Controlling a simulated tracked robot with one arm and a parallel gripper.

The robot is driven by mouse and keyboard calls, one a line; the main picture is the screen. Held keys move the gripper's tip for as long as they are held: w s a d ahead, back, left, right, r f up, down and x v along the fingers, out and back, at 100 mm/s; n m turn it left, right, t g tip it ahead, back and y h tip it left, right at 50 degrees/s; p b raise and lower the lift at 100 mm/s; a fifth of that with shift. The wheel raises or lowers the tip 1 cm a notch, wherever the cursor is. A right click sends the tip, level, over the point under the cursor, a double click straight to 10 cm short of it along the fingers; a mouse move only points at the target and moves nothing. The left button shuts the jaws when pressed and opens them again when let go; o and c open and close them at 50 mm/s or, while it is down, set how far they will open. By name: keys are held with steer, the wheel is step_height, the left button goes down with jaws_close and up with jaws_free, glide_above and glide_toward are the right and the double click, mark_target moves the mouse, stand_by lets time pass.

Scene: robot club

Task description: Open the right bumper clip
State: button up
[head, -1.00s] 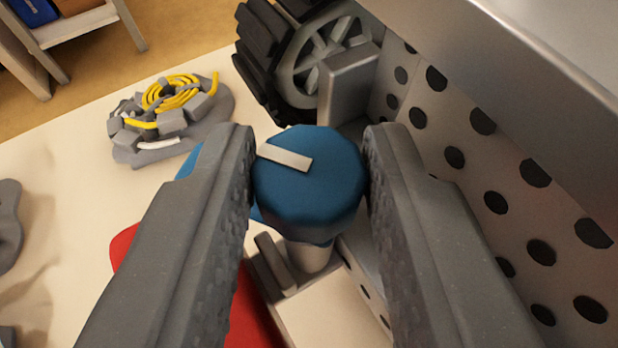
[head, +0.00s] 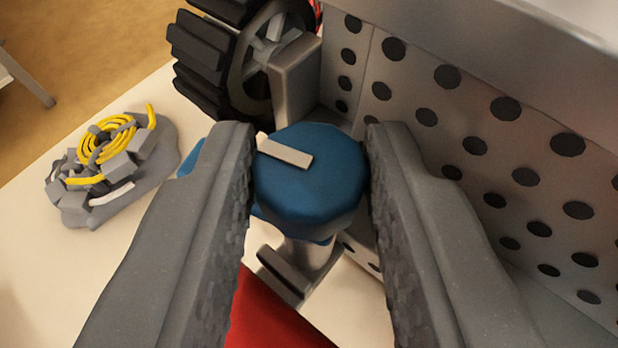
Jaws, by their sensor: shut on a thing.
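A blue faceted knob (head: 312,190) with a pale bar-shaped mark on top sits in the middle of the head view. It stands on a short grey post above a small grey bracket (head: 288,275), beside the perforated metal chassis wall (head: 470,150). I take the knob to be the clip's handle; the clip's latch is not clearly visible. My gripper (head: 311,182) is shut on the knob, one finger on its left side and one on its right. The fingers hide part of what lies below and beside the knob.
A black treaded wheel (head: 205,55) and a grey block (head: 296,80) stand just beyond the knob. A grey pile with a yellow coil (head: 108,140) lies on the pale tabletop (head: 40,265) at left. A red surface (head: 265,310) shows below. The chassis wall closes off the right.

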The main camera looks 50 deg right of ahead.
steer(key=shift+w+a+r+m+g+h+p, duration=0.15)
steer(key=shift+m+g+h+p, duration=0.65)
steer(key=shift+p, duration=0.9)
steer(key=shift+m+g+p, duration=0.65)
steer(key=shift+m+g, duration=0.05)
steer(key=shift+f+g+h, duration=0.2)
steer(key=shift+g+h, duration=0.1)
steer(key=o, duration=1)
steer(key=shift+c, duration=0.2)
steer(key=shift+a, duration=0.1)
steer(key=b+v, duration=0.1)
steer(key=v, duration=1.2)
steer(key=shift+a, duration=0.25)
steer(key=shift+r, duration=0.1)
